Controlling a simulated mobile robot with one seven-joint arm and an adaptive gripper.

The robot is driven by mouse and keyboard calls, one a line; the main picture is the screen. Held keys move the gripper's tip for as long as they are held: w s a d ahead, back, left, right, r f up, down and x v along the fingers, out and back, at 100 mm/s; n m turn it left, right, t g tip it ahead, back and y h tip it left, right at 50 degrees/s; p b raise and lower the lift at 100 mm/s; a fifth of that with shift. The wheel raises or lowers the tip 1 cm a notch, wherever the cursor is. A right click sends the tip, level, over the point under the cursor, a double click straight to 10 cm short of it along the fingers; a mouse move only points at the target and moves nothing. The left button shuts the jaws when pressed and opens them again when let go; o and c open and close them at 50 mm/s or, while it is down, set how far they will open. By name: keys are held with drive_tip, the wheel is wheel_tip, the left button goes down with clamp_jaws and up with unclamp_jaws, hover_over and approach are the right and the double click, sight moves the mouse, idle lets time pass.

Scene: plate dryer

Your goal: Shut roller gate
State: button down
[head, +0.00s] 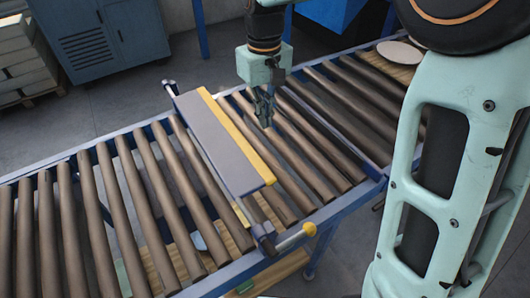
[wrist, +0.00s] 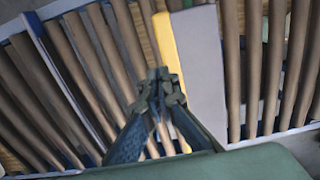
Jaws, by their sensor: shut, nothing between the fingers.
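The roller gate (head: 222,143) is a grey panel with a yellow edge, lying across the conveyor, its face turned upward. A handle with a yellow knob (head: 309,229) sticks out at its near end. My gripper (head: 264,118) is above the rollers just right of the gate's yellow edge, pointing down, with its fingers together and empty. In the wrist view the gate (wrist: 200,65) is right of and partly behind the closed fingertips (wrist: 161,86). I cannot tell whether the fingers touch the gate.
The roller conveyor (head: 130,205) with a blue frame runs across the view. A pale round plate (head: 399,52) lies at its far right end. A blue-grey cabinet (head: 105,35) and stacked pale blocks (head: 22,62) stand behind. The rollers left of the gate are clear.

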sight(265, 163)
wheel_tip(265, 163, down, 14)
drive_tip(key=shift+r+p, duration=0.25)
drive_tip(key=shift+p, duration=0.1)
idle(0.4)
drive_tip(key=shift+w+d+f+y, duration=0.1)
drive_tip(key=shift+d+f+y, duration=0.05)
drive_tip(key=shift+f+y, duration=0.2)
drive_tip(key=shift+f+g, duration=0.15)
drive_tip(key=shift+g, duration=0.15)
drive_tip(key=f+g+y+b, duration=0.2)
drive_tip(key=f, duration=0.1)
drive_tip(key=a+f+g+y+b, duration=0.1)
drive_tip(key=f+y, duration=0.2)
drive_tip(key=f, duration=0.1)
drive_tip(key=f+g+y+b, duration=0.2)
drive_tip(key=f, duration=0.1)
drive_tip(key=shift+s+a+f+g+y+b, duration=0.15)
drive_tip(key=shift+s+f+g+y+b, duration=0.15)
drive_tip(key=shift+s+f+y+b, duration=0.1)
drive_tip(key=b, duration=0.1)
drive_tip(key=s+a+f+g+y+b, duration=0.1)
drive_tip(key=shift+f+y+b, duration=0.25)
drive_tip(key=shift+b, duration=0.05)
drive_tip(key=shift+s+a+f+g+y+b, duration=0.3)
drive_tip(key=shift+a+g+y+b, duration=0.25)
drive_tip(key=shift+b, duration=0.35)
